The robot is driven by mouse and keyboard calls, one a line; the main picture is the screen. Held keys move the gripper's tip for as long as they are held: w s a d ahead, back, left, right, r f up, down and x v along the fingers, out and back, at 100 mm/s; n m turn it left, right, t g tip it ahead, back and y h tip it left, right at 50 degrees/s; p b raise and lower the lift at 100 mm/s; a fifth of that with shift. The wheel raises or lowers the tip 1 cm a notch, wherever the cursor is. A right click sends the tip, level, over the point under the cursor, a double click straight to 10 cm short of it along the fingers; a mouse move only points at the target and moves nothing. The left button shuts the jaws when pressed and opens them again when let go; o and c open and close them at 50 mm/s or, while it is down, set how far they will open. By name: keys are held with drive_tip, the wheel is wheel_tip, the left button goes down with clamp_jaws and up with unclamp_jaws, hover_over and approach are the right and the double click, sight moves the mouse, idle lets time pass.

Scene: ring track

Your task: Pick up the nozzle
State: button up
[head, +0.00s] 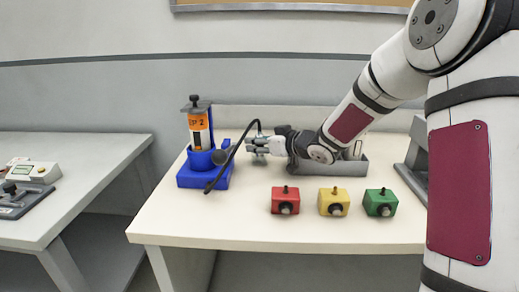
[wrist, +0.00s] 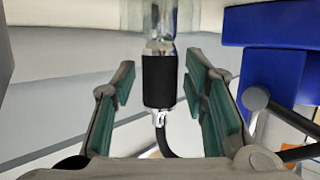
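The nozzle (wrist: 158,80) appears to be the black-sleeved cylinder with shiny metal ends in the wrist view. A thin black hose leads from its lower end. My gripper (wrist: 165,95) is open, with its green finger pads to the left and right of the black sleeve. Gaps show on both sides, so the pads do not appear to touch it. In the head view my gripper (head: 260,146) is just right of the blue stand (head: 190,178), where a black hose (head: 241,142) arches beside it. The nozzle is not clear in that view.
An orange-labelled cylinder (head: 198,128) stands upright in the blue stand. Red (head: 285,201), yellow (head: 333,203) and green (head: 380,203) blocks sit along the front. A grey tray (head: 345,168) lies behind, under my arm. The table's front left is clear.

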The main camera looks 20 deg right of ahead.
clamp_jaws()
